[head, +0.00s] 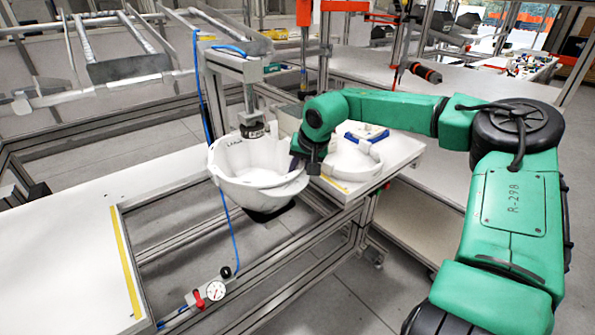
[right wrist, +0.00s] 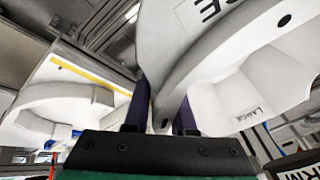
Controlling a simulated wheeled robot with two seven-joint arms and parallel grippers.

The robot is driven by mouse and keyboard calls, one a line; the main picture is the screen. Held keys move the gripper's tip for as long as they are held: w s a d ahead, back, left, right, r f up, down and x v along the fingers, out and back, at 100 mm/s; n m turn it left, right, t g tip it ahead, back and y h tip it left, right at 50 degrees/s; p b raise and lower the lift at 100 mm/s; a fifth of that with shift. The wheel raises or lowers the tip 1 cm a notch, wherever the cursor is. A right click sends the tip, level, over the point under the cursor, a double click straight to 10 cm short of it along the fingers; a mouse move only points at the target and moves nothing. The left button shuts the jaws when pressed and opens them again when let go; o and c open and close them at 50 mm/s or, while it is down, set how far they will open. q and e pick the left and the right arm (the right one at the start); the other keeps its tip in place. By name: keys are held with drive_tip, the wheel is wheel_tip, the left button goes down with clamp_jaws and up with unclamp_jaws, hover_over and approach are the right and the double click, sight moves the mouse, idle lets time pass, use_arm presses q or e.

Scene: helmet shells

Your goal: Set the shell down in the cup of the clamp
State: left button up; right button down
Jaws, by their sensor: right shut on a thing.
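The white shell (head: 255,190) is open side up in the clamp, with dark lettering on its rim. My right gripper (head: 303,168) is shut on the shell's right rim. In the right wrist view, the fingers (right wrist: 160,112) sit on either side of the rim of the shell (right wrist: 225,60). The clamp's pressing pad (head: 255,129) hangs from a vertical rod at the shell's far rim. The black cup (head: 270,213) shows just beneath the shell; whether they touch cannot be told. My left gripper is not in view.
A second white shell part (head: 350,158) with a blue piece lies on the white bench (head: 405,150) to the right; it also shows in the right wrist view (right wrist: 50,108). A metal frame surrounds the clamp. The left white table (head: 60,265) is clear.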

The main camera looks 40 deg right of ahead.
drive_tip(key=c, duration=0.7)
unclamp_jaws()
drive_tip(key=shift+r, duration=0.1)
drive_tip(key=shift+o, duration=0.2)
drive_tip(key=v, duration=1.4)
drive_tip(key=shift+s+r, duration=0.2)
